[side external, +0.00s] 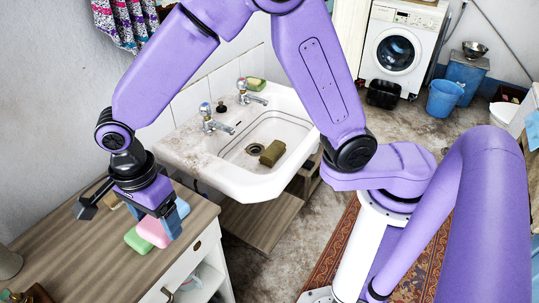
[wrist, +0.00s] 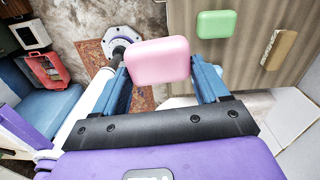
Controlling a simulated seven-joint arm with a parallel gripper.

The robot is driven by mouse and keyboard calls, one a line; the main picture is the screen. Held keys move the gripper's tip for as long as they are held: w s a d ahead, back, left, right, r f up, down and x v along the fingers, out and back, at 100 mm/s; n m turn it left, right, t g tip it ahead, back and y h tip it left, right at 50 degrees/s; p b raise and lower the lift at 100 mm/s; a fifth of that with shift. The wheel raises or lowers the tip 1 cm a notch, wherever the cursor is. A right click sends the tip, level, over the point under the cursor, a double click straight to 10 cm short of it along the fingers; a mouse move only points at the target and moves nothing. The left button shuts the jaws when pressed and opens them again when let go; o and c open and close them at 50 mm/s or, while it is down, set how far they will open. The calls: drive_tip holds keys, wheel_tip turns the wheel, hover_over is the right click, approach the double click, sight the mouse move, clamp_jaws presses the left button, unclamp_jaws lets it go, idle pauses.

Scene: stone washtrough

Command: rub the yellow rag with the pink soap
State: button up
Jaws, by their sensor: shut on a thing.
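The pink soap (side external: 152,231) is a rounded block held between the blue fingers of my gripper (side external: 168,220). In the wrist view my gripper (wrist: 158,74) is shut on the soap (wrist: 158,58), which sits across the fingertips. In the side view it is over the front part of the wooden counter; its exact height is unclear. A folded olive-yellow piece (side external: 272,153), which looks like the yellow rag, lies in the white basin, to the right of my gripper and apart from it. I do not see it in the wrist view.
A green soap (side external: 137,240) lies on the wooden counter (side external: 95,262) close to the pink soap. A brown brush-like block (wrist: 273,49) lies on the counter too. The white sink (side external: 225,173) has two taps and a small green-yellow sponge (side external: 256,83) on its back ledge.

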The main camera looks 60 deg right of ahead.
drive_tip(key=r, duration=0.5)
drive_tip(key=shift+w+d+r, duration=0.1)
drive_tip(key=shift+w+d, duration=0.15)
drive_tip(key=shift+d, duration=0.05)
drive_tip(key=w+d+m, duration=0.3)
drive_tip(key=w+d, duration=0.3)
drive_tip(key=d, duration=0.7)
drive_tip(key=w+d+m, duration=0.2)
drive_tip(key=w+d, duration=0.4)
drive_tip(key=d, duration=0.7)
drive_tip(key=s+d+m, duration=0.2)
drive_tip(key=d, duration=1.3)
drive_tip(key=s+d+m, duration=0.3)
drive_tip(key=d, duration=1.1)
drive_tip(key=shift+w+a+f, duration=0.1)
drive_tip(key=shift+f, duration=5.9)
drive_tip(key=shift+w+a+f, duration=0.1)
drive_tip(key=shift+f, duration=5.9)
